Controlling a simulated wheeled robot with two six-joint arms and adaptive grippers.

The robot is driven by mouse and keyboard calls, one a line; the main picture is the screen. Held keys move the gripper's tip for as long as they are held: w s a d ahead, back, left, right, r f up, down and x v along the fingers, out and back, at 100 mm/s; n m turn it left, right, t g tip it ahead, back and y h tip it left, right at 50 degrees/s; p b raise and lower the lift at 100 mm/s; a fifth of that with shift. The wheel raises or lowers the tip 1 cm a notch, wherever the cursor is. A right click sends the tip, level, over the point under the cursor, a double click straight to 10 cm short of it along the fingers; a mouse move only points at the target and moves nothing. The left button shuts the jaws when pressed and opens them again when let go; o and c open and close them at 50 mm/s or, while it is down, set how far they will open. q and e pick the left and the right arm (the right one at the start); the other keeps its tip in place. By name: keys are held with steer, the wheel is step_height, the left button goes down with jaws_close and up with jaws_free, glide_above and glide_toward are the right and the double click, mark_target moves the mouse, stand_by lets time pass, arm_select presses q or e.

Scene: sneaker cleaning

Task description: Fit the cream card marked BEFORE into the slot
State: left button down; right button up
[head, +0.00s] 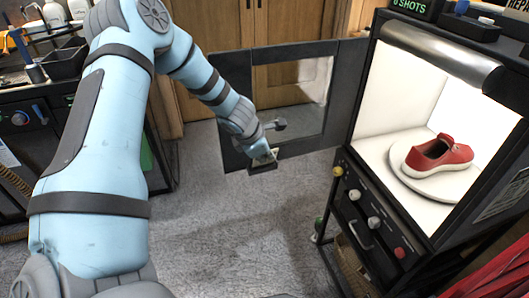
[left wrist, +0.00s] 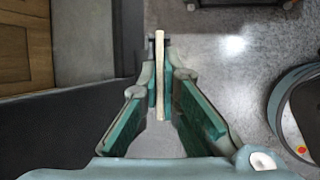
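My left gripper (head: 262,158) is in front of the open door of the light booth, low in the door's window area. In the left wrist view its green-padded fingers (left wrist: 160,92) are closed on a thin cream card (left wrist: 160,55), seen edge-on and upright between the fingertips. The card's marking cannot be read from this angle. In the head view the card is too small and covered by the gripper to make out clearly. I cannot tell the slot apart from the dark parts around the gripper. My right gripper is out of view.
The light booth (head: 371,170) stands at the right, with a red sneaker (head: 440,157) on a white turntable (head: 411,178) inside. Its dark-framed door (head: 237,85) stands open to the left. A cluttered workbench (head: 22,120) is at the left. The grey floor (head: 230,230) between is clear.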

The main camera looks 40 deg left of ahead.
mark_target(267, 163)
arm_select(q)
steer(key=shift+w+a+f+b, duration=0.15)
steer(key=shift+a+f+b, duration=0.1)
steer(key=shift+f, duration=0.45)
steer(key=shift+w+a+f+b, duration=0.15)
steer(key=shift+a+f+b, duration=0.1)
steer(key=shift+f, duration=0.45)
steer(key=c, duration=1.7)
jaws_free()
steer(key=shift+r, duration=0.15)
steer(key=v, duration=1.2)
